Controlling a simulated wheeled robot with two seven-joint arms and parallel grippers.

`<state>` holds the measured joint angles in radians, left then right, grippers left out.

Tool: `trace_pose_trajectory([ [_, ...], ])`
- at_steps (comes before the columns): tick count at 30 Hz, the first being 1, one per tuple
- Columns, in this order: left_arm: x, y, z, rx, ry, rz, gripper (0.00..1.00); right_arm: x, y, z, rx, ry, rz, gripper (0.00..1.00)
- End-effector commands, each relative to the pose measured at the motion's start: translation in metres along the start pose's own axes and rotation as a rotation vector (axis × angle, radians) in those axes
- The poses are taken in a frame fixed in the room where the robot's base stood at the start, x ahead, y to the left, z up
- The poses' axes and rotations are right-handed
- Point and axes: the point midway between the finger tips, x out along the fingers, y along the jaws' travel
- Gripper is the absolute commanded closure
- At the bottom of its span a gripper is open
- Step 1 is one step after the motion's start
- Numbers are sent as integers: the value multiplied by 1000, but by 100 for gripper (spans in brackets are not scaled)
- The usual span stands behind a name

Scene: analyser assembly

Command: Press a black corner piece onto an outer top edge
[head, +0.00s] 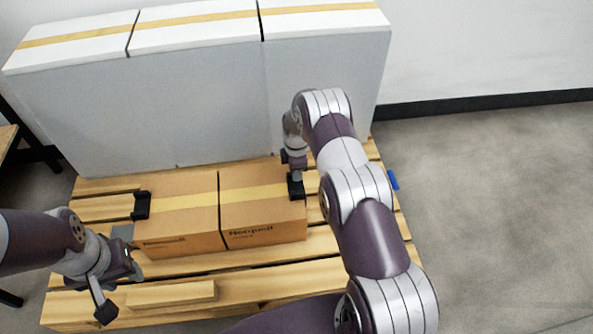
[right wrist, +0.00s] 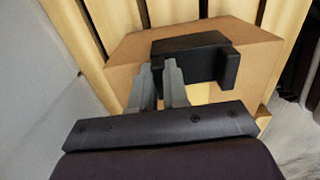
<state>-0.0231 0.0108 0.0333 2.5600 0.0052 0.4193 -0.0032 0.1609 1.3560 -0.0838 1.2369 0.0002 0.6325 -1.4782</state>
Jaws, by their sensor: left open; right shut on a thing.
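Two brown cardboard boxes stand side by side on the pallet, a left one (head: 180,225) and a right one (head: 258,215). A black corner piece (head: 141,206) sits on the left box's outer top edge. My right gripper (head: 297,178) is shut on another black corner piece (head: 296,188) at the right box's outer top edge. In the right wrist view the fingers (right wrist: 160,88) grip this piece (right wrist: 190,58), which lies against the box (right wrist: 245,45); whether it is fully seated I cannot tell. My left gripper (head: 120,291) is open and empty over the pallet's front left.
The wooden pallet (head: 310,278) carries the boxes, with bare slats in front. Tall white boxes (head: 150,115) with tape on top stand close behind. A small blue item (head: 392,180) is at the pallet's right edge. The grey floor (head: 490,200) on the right is clear.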

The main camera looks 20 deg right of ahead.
Motion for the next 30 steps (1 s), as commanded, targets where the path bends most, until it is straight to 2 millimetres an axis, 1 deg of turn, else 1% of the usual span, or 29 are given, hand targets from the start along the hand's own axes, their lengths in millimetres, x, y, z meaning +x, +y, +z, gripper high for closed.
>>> trace_pose_trajectory([
  [1,0,0,0,0,0,0,57,0,0,0,0,0,0,82],
  [2,0,0,0,0,0,0,57,0,0,0,0,0,0,72],
  [3,0,0,0,0,0,0,57,0,0,0,0,0,0,59],
  [4,0,0,0,0,0,0,57,0,0,0,0,0,0,55],
  [14,-2,0,0,0,0,0,57,-3,0,0,0,0,0,55],
  [30,-42,0,-5,0,0,0,57,-54,0,0,0,0,0,55],
])
